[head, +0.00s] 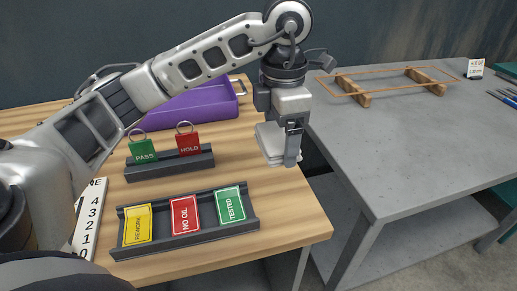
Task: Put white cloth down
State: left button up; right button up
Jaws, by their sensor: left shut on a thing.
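My left gripper (292,140) comes in from the left and points down at the right edge of the wooden table (285,213). It is shut on a folded white cloth (270,146), which shows just left of and behind the fingers. The cloth appears to be above the wooden table near its edge; whether it touches the top I cannot tell. My right gripper is not in view.
A tray (186,222) holds REWORK, NO OIL and TESTED cards. A dark stand (170,163) holds PASS and HOLD tags. A purple bin (195,105) stands behind. A grey table (400,150) at right has free room and a wooden frame (352,89).

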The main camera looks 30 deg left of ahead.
pick_arm(q)
jog(key=w+a, duration=0.1)
jog(key=a+f, duration=0.1)
jog(key=w+a, duration=0.1)
jog(key=a, duration=0.1)
jog(key=shift+w+f+p, duration=0.3)
jog(key=shift+f, duration=0.1)
send_over(258, 158)
jog(key=f, duration=0.5)
jog(key=shift+s+d+f, duration=0.2)
jog(key=shift+d+f, duration=0.1)
jog(key=shift+w+a+f, duration=0.1)
jog(key=shift+a+f, duration=0.05)
jog(key=shift+f, duration=0.1)
jog(key=shift+w+a+f+p, duration=0.1)
jog(key=shift+f+p, duration=0.3)
jog(key=shift+f, duration=0.15)
jog(key=shift+w+a+f+p, duration=0.1)
jog(key=shift+f+p, duration=0.25)
jog(key=shift+f, duration=0.95)
jog(key=o, duration=0.9)
jog(key=shift+r, duration=0.1)
